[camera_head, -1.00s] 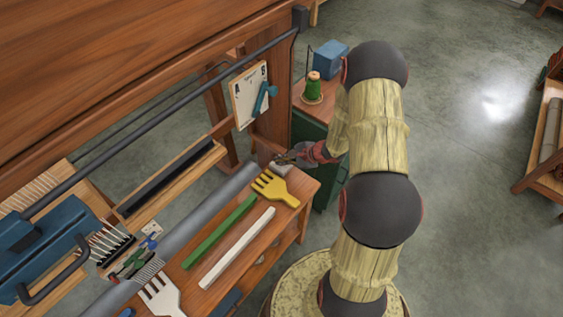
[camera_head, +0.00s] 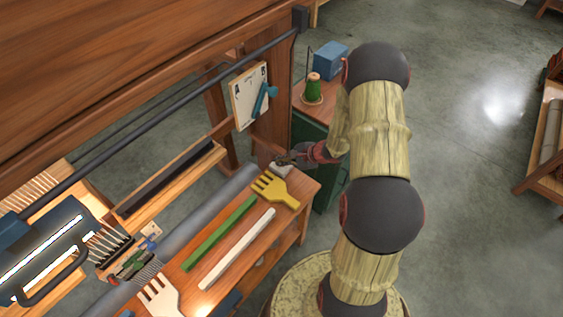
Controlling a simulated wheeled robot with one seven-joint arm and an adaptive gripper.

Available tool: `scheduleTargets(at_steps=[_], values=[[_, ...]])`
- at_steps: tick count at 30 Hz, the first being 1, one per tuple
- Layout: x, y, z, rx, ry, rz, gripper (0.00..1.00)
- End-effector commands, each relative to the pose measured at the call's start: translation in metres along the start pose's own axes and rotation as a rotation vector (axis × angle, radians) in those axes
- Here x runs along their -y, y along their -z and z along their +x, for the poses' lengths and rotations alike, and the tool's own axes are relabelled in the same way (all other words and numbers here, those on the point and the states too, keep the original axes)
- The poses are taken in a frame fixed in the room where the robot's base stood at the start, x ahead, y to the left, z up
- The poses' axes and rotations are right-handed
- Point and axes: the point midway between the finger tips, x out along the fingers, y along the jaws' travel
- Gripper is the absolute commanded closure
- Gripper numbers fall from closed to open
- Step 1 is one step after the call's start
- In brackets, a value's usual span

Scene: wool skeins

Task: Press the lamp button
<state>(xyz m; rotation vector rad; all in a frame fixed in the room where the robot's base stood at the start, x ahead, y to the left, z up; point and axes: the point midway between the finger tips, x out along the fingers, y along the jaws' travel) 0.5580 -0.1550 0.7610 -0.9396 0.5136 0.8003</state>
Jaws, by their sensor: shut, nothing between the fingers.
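The blue lamp (camera_head: 72,215) at the lower left has bright lit strips. A small pale box (camera_head: 279,169), which looks like the lamp button's housing, sits at the far end of the wooden bench (camera_head: 225,272). My gripper (camera_head: 283,161) is shut and empty, with its dark fingertips at the top of this box. They appear to touch it, but the button's top is hidden by the fingers.
A yellow fork-shaped comb (camera_head: 272,190) lies just in front of the box. A green bar (camera_head: 220,233), a white bar (camera_head: 236,250) and a white comb (camera_head: 158,298) lie on the bench. A card with a blue pointer (camera_head: 250,95) hangs behind.

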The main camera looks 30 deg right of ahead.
Motion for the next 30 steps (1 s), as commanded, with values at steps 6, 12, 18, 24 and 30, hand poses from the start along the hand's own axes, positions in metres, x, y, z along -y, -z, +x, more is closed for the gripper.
scheduleTargets(at_steps=[6,12,18,24,30], values=[[0.001,-0.001,-0.002,0.000,-0.001,0.000,1.00],[0.002,-0.003,-0.004,0.000,0.000,0.000,1.00],[0.011,-0.011,-0.015,0.000,0.000,-0.001,1.00],[0.020,-0.020,-0.027,0.000,0.000,-0.001,1.00],[0.029,-0.029,-0.040,0.000,0.000,-0.001,1.00]])
